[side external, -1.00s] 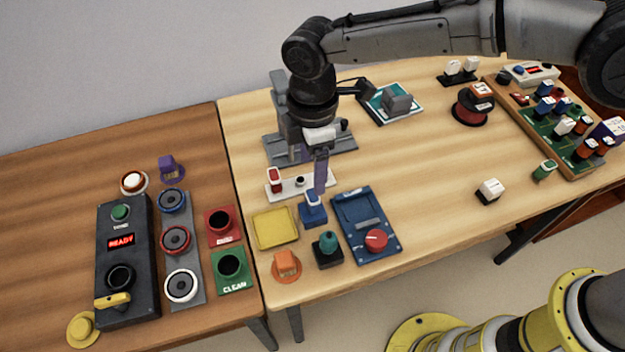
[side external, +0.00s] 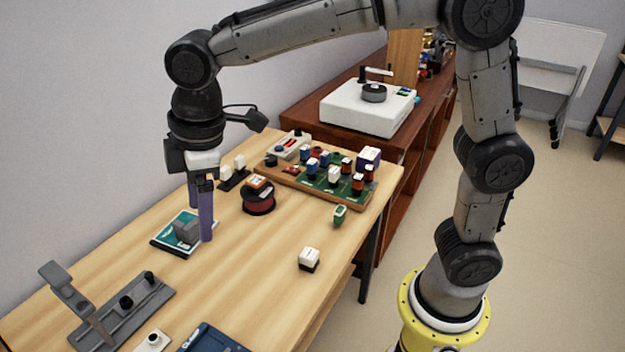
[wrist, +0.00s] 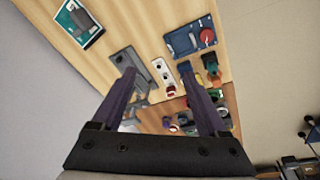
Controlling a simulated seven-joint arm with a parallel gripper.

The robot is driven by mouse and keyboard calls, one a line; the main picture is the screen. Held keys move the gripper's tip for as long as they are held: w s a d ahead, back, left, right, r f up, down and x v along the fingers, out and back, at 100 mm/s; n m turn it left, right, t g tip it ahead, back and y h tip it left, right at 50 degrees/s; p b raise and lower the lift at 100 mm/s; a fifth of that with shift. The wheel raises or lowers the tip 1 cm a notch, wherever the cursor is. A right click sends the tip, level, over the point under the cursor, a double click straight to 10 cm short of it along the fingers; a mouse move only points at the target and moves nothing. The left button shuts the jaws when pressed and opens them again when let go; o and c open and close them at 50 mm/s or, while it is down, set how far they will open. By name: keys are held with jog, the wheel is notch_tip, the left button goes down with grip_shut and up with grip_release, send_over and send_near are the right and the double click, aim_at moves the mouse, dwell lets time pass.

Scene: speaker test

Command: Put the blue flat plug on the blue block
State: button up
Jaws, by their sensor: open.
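My gripper (side external: 200,222) is open and empty, its two purple fingers pointing down near the grey block on the teal booklet. In the wrist view, my gripper (wrist: 157,68) shows nothing between its fingertips but the table and a white strip beyond. The blue block's place is outside the side view.
The teal booklet (side external: 168,236) carries the grey block (side external: 186,232). A dark red spool (side external: 258,198), a white-topped plug (side external: 309,260), a green plug (side external: 339,214) and a grey stand (side external: 125,310) are around. The blue tray (side external: 210,341) is at the bottom edge. The table's middle is clear.

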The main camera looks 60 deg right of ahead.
jog(key=s+d+r+m+t, duration=0.25)
jog(key=s+d+m, duration=0.25)
jog(key=s+d, duration=0.5)
jog(key=s+d+f+m+t+h, duration=0.1)
jog(key=s+d+f+m, duration=0.2)
jog(key=s+d+m, duration=0.3)
jog(key=s+d, duration=0.3)
jog(key=s, duration=0.1)
jog(key=shift+d+f+m, duration=0.2)
jog(key=shift+d+m, duration=0.05)
jog(key=shift+m, duration=0.05)
